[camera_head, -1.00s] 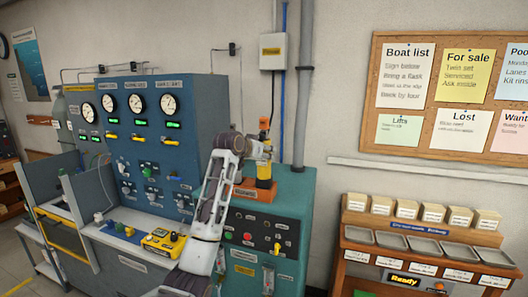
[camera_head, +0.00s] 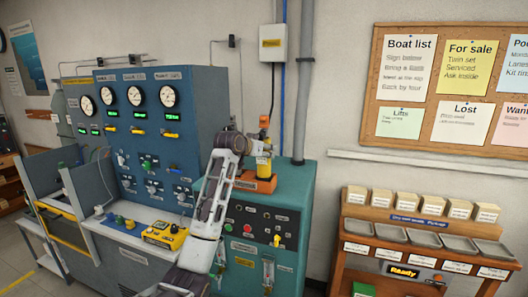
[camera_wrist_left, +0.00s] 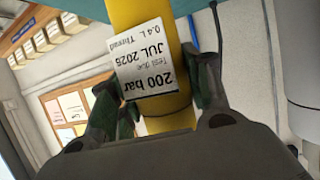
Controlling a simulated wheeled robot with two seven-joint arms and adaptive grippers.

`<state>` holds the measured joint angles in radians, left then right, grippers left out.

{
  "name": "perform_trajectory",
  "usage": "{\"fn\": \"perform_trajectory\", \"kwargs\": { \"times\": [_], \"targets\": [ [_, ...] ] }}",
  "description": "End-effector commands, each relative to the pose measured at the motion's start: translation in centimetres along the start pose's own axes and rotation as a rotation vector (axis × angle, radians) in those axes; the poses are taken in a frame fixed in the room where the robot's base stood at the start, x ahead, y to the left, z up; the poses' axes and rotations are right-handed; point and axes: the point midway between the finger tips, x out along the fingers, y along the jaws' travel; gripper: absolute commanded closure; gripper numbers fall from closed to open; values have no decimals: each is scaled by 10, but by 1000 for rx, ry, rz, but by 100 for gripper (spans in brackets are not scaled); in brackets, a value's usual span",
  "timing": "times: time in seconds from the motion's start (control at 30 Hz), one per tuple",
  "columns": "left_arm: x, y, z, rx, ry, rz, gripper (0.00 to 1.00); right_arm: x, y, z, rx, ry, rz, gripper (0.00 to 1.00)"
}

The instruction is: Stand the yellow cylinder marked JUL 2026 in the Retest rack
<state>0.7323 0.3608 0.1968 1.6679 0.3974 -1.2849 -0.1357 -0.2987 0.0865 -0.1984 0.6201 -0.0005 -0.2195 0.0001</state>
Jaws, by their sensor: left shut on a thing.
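The yellow cylinder (camera_head: 264,169) stands upright with a dark collar and an orange top, at the orange block (camera_head: 254,185) on the teal cabinet. I cannot tell whether its foot is seated in the block or just above it. My left gripper (camera_head: 262,153) is shut on the cylinder. In the left wrist view the gripper (camera_wrist_left: 155,95) has a finger on each side of the yellow cylinder (camera_wrist_left: 140,14), whose white label (camera_wrist_left: 147,70) shows upside down, with 200 bar and what looks like JUL 2026. The block's label is too small to read. My right gripper is not in view.
A blue gauge panel (camera_head: 188,85) stands left of the teal cabinet (camera_head: 298,200). A grey pipe (camera_head: 303,80) runs up the wall behind. A wooden stand (camera_head: 350,225) with grey trays and several cream boxes is at the right.

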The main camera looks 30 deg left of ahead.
Motion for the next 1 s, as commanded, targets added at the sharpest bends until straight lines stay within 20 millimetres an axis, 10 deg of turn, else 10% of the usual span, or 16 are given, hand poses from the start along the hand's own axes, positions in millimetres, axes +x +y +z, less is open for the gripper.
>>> {"fn": "perform_trajectory", "kwargs": {
  "times": [1.0],
  "targets": [
    [1,0,2,1,7,-1,85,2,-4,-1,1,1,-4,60]
  ]
}}
